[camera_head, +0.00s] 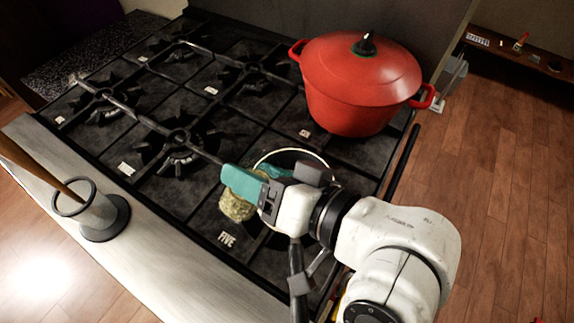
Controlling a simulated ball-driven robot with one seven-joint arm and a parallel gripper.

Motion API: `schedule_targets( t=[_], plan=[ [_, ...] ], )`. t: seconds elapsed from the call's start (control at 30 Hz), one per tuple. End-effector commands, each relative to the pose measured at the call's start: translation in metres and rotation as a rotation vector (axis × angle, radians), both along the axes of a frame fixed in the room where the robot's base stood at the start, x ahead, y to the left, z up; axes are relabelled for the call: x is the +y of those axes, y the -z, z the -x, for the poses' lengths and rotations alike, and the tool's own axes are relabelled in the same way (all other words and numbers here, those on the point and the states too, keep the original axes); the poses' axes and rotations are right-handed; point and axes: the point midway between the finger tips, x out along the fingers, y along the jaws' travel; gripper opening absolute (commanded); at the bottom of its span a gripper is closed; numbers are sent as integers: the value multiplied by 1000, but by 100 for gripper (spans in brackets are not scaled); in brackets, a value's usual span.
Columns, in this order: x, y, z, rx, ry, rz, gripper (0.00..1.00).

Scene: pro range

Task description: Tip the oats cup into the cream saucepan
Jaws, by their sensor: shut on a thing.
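My gripper (247,185) reaches in from the lower right over the front part of the stove, with teal parts at its end. It is shut on a speckled yellowish thing that I take to be the oats cup (237,206), which shows below and beside the teal parts. The cup's opening and contents cannot be made out. The cream saucepan (292,150) stands behind and partly under my gripper. Only its pale rim and dark inside show. The rest is hidden by my gripper and arm. The cup is left of the visible rim.
A large red lidded pot (362,100) stands behind the saucepan. The black stove (180,110) carries raised grates and small labels, one reading FIVE (228,238). A grey holder (100,215) with a wooden-handled tool stands on the pale counter at left. The left burners are clear.

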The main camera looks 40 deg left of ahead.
Motion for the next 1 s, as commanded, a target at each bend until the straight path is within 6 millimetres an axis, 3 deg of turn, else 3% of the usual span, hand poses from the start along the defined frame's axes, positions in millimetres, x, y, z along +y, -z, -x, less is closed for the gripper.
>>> schedule_targets(
  t=[1.0],
  plan=[
    [0, -6, -3, 137, 0, -18, 28]
  ],
)
